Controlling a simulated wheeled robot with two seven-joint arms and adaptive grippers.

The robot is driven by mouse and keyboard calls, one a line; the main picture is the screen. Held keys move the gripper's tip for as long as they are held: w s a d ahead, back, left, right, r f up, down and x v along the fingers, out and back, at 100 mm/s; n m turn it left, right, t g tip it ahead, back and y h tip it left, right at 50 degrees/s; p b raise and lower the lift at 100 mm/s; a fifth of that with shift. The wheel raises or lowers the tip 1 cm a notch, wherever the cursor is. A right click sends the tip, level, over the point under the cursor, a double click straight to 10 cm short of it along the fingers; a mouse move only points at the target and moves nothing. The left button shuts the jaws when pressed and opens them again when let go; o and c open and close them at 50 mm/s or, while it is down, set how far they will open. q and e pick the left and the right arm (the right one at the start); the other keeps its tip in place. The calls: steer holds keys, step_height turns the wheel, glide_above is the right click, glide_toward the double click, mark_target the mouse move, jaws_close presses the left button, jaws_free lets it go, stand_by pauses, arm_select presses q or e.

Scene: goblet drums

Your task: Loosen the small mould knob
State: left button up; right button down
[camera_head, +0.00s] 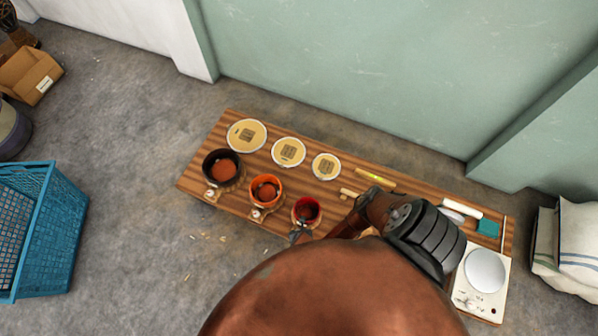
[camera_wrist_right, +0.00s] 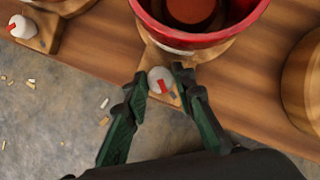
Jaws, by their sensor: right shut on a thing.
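The small mould is the red pot (camera_head: 307,211) at the right end of a row of three pots on the wooden bench. It also shows at the top of the right wrist view (camera_wrist_right: 196,38), with a brown round piece inside. Its knob (camera_wrist_right: 160,78) is pale with a red mark and sits on a wooden block at the pot's front. My right gripper (camera_wrist_right: 160,84) is shut on this knob, one fingertip on each side. In the head view the right gripper (camera_head: 301,236) is at the front of the red pot and the knob is hidden. My left gripper is not in view.
A black pot (camera_head: 222,168) and an orange pot (camera_head: 266,190) stand left, with their own knobs. Several pale discs (camera_head: 289,152) lie behind. A scale (camera_head: 484,270) is at the bench's right. A blue crate (camera_head: 40,230) stands on the floor left.

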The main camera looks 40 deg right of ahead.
steer(key=shift+s+d+f, duration=0.1)
steer(key=shift+d, duration=0.05)
stand_by(0.3)
steer(key=c, duration=1.9)
jaws_free()
steer(key=shift+n, duration=0.3)
steer(key=shift+c, duration=0.2)
steer(key=v, duration=1.2)
